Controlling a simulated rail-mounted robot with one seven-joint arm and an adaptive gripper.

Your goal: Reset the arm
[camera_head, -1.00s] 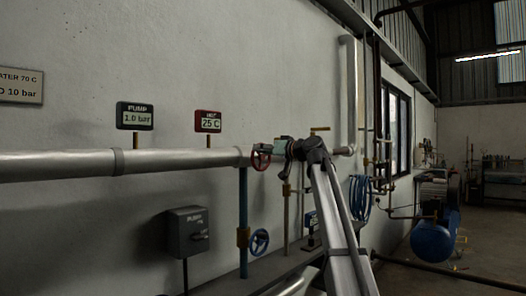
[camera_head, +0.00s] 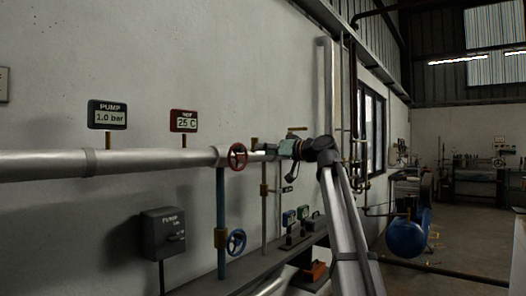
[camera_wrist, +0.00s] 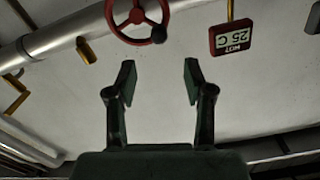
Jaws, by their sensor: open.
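My gripper (camera_wrist: 157,85) is open and empty in the wrist view, its two dark fingers spread apart against the pale wall. In the head view my gripper (camera_head: 262,149) is at the pipe, just right of the red handwheel (camera_head: 237,156), and is small there. The red handwheel also shows at the top of the wrist view (camera_wrist: 137,18), beyond the fingertips and apart from them. My arm reaches up from the bottom right of the head view and bends at a dark joint near the wall.
A large pipe (camera_head: 140,161) runs along the wall. Above it are a pump gauge (camera_head: 107,115) and a red HOT display (camera_head: 184,121) reading 25 C. Below are a grey pump switch box (camera_head: 163,232), a blue handwheel (camera_head: 236,242) and a ledge (camera_head: 235,274). Open floor lies right.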

